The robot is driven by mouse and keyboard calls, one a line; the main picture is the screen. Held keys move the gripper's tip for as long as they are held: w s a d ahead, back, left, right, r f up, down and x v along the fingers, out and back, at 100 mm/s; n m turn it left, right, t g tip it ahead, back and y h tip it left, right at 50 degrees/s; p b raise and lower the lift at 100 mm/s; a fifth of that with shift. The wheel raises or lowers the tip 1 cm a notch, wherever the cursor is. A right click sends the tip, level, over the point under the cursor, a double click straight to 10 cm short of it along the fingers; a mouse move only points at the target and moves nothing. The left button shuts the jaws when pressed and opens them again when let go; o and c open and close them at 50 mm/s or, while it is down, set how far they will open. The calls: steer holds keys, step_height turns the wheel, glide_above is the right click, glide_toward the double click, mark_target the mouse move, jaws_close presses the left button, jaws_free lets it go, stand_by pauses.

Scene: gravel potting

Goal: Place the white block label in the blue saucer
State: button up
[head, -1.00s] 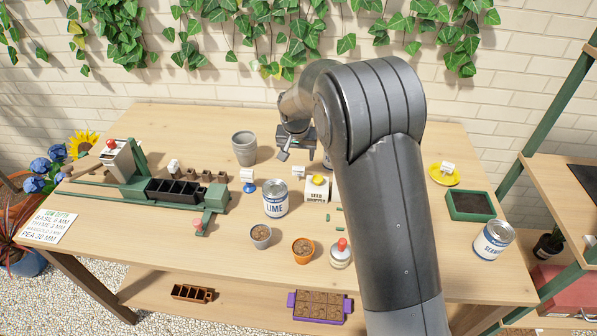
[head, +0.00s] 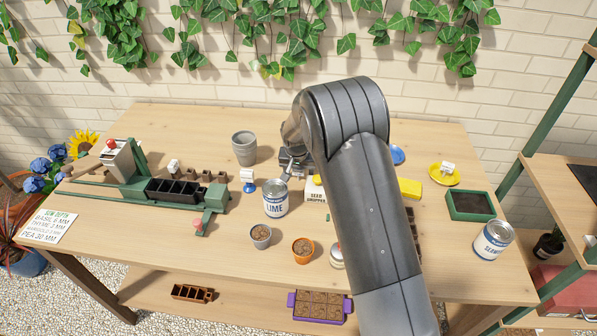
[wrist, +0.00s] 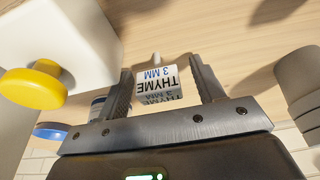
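A white block label (wrist: 158,82) reading "THYME 3 MM" shows upside down in the wrist view, with a small pale peg on it. It lies between the fingers of my gripper (wrist: 160,88), which are spread with a visible gap on the right side. In the head view, my gripper (head: 288,166) is low over the table behind the lime can, partly hidden by my arm; I cannot make out this block there. The blue saucer (head: 397,155) shows partly behind my arm, at the right. A blue disc, seemingly that saucer, shows in the wrist view (wrist: 50,131).
The white seed dropper (head: 315,190) stands close to my gripper; its yellow knob shows in the wrist view (wrist: 34,86). The lime can (head: 275,199) and grey pots (head: 244,148) are nearby. A yellow saucer (head: 444,180) holds another white block. A yellow box (head: 410,188) lies right.

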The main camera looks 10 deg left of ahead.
steer(key=c, duration=1.1)
